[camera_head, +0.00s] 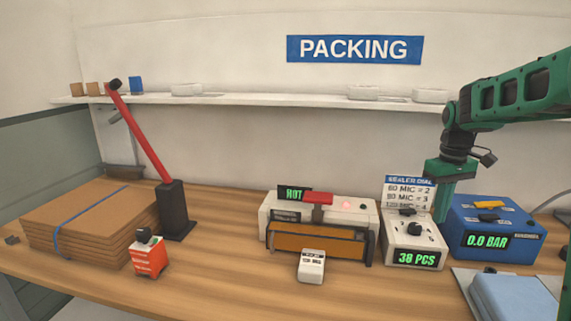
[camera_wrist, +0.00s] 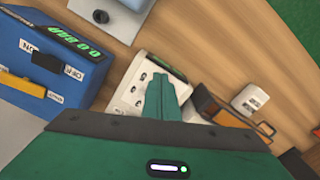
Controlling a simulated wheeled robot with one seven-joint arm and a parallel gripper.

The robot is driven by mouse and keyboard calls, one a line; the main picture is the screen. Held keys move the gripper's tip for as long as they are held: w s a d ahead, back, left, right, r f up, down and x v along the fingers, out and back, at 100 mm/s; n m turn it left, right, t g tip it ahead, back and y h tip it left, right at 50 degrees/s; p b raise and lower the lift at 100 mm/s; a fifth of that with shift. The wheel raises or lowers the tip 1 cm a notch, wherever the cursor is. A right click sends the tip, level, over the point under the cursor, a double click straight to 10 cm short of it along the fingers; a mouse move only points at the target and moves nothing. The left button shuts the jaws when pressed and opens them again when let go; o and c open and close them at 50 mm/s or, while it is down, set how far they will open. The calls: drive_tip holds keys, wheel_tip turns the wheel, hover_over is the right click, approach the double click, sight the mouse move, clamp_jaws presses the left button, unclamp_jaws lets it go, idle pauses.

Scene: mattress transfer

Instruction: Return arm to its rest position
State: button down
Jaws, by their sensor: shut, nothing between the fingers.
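My arm is green and comes in from the right in the head view. My gripper (camera_head: 442,205) points down between the white dial box (camera_head: 408,235) and the blue pressure box (camera_head: 505,243). In the wrist view my gripper (camera_wrist: 163,80) is shut with its fingers together and nothing between them. The white dial box (camera_wrist: 140,85) lies behind the fingers there, with part of it hidden. I cannot tell whether the fingers touch it. The dial box display reads 38 PCS.
The blue box reads 0.0 BAR. A white sealer (camera_head: 285,215) marked HOT stands left of the dial box, with a small white block (camera_head: 311,266) before it. Folded cardboard (camera_head: 85,222), a red lever (camera_head: 140,137) and a light-blue item (camera_head: 512,297) are on the table (camera_head: 215,290). A shelf (camera_head: 260,100) runs behind.

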drive_tip(key=s+f+m, duration=0.2)
drive_tip(key=s+m, duration=0.2)
drive_tip(key=s, duration=1.3)
drive_tip(key=s+f+m, duration=0.3)
drive_tip(key=s+m, duration=0.2)
drive_tip(key=s, duration=1.3)
drive_tip(key=shift+s+f, duration=0.2)
drive_tip(key=shift+f, duration=0.1)
drive_tip(key=shift+w+f, duration=0.25)
drive_tip(key=shift+w, duration=0.4)
